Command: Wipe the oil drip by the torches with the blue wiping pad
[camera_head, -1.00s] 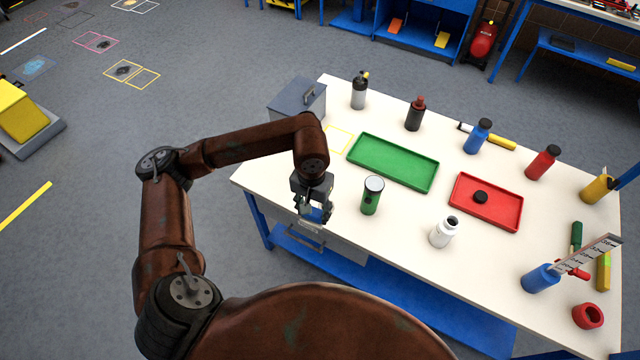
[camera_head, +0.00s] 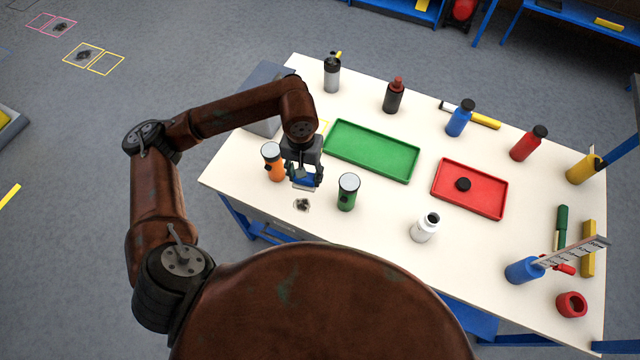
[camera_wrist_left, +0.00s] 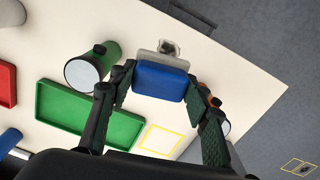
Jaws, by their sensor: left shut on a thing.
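My left gripper (camera_head: 305,178) is shut on the blue wiping pad (camera_head: 304,181), held over the white table. The pad also shows between the two fingers in the left wrist view (camera_wrist_left: 160,82), with a grey part along its far edge. The dark oil drip (camera_head: 302,205) is a small spot on the table just in front of the pad; the pad's edge partly overlaps it in the wrist view (camera_wrist_left: 169,47). A green torch (camera_head: 348,192) stands to its right and an orange torch (camera_head: 273,162) to its left. My right gripper is not in view.
A green tray (camera_head: 372,151) lies behind the torches, and a red tray (camera_head: 469,190) with a black cap lies to the right. A white bottle (camera_head: 425,227) stands at the front. A grey box (camera_head: 262,122) stands at the back left. The table's front edge is close to the drip.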

